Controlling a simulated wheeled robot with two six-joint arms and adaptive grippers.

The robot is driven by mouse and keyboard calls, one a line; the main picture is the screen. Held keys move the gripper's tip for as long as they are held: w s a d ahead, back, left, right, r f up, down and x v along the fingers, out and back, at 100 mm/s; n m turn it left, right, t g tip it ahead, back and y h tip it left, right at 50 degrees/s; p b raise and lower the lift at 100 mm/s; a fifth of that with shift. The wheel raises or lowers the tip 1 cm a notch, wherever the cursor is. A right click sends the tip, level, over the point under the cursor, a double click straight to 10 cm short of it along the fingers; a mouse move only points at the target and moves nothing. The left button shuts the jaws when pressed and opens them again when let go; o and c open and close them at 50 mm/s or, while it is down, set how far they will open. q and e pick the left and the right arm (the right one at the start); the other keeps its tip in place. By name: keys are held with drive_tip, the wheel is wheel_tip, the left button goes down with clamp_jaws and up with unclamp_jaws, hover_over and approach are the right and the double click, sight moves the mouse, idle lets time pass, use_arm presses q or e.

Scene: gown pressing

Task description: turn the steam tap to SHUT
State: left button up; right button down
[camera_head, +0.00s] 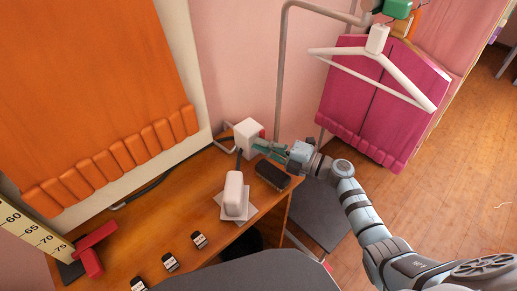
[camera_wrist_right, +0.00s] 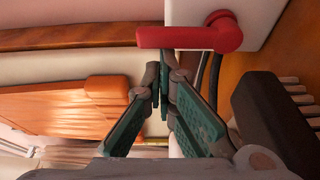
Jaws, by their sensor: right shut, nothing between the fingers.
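The steam tap is a red lever (camera_wrist_right: 190,37) on a white box (camera_head: 249,134) at the back of the wooden table. In the right wrist view the lever's round hub sits on the white box (camera_wrist_right: 262,18) and its arm points left. In the head view only a little red shows beside the box, the rest hidden. My right gripper (camera_head: 259,146) reaches in from the right, close to the box. In the wrist view its shut, empty fingertips (camera_wrist_right: 162,78) are just below the lever arm in the picture; I cannot tell whether they touch it. No SHUT marking is readable. My left gripper is not in view.
A dark brush (camera_head: 272,175) lies by my right gripper and shows in the wrist view (camera_wrist_right: 268,125). A white block-like object (camera_head: 234,187) stands on a pale plate. Small tags (camera_head: 199,240) and a red piece (camera_head: 97,246) lie nearer. A white hanger (camera_head: 377,55) hangs before magenta cloth.

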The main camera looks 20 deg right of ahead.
drive_tip(key=shift+d+r, duration=0.1)
drive_tip(key=shift+r, duration=0.05)
drive_tip(key=shift+w, duration=0.1)
drive_tip(key=shift+a+p, duration=0.3)
drive_tip(key=shift+p, duration=0.15)
drive_tip(key=s+d, duration=0.1)
drive_tip(key=s, duration=0.2)
drive_tip(key=s+d+p, duration=0.1)
drive_tip(key=s, duration=0.2)
drive_tip(key=s+d+p, duration=0.1)
drive_tip(key=s+d, duration=0.1)
drive_tip(key=s, duration=0.1)
